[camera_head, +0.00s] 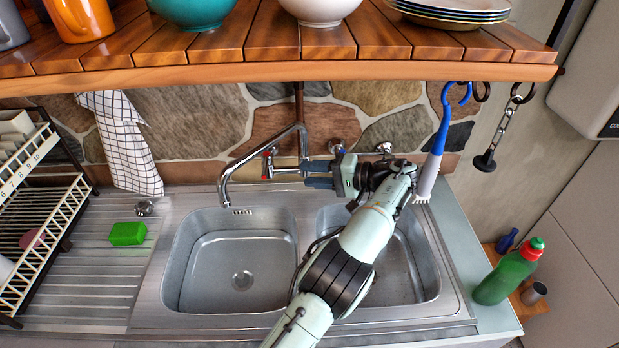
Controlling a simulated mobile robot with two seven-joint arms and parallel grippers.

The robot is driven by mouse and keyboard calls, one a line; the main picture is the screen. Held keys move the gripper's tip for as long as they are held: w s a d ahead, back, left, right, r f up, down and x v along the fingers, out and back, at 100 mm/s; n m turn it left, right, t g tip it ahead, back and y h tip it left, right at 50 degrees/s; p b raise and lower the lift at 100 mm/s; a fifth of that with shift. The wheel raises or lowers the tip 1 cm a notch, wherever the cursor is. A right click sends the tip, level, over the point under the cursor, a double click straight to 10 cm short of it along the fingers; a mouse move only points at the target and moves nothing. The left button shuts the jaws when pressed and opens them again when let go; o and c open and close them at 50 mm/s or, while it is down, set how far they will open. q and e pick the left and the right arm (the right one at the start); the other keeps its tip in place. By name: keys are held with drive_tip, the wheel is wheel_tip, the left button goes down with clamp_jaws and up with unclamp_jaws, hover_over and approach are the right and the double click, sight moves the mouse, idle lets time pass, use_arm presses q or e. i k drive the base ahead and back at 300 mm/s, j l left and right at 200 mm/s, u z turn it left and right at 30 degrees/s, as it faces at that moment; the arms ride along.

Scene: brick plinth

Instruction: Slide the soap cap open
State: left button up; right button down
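The green soap bottle (506,278) stands tilted in the view at the right, beyond the sink's right end. Its cap (534,247) is red with a green top; whether the cap is open is too small to tell. My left gripper (312,175) is behind the sink, near the tap, far to the left of the bottle. Its two fingers point left and appear apart, with nothing seen between them. My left arm crosses the right basin and hides part of it. My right gripper is not in view.
The tap (232,165) stands close to the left gripper's fingers. A wooden shelf (240,72) with dishes overhangs the back. A blue-handled brush (436,145) hangs between my gripper and the bottle. A dish rack (45,235) and green sponge (128,233) are at left.

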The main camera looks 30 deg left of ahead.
sight(536, 242)
drive_tip(key=k+l, duration=0.5)
drive_tip(key=k, duration=0.15)
drive_tip(key=k+l, duration=0.55)
drive_tip(key=k, duration=0.15)
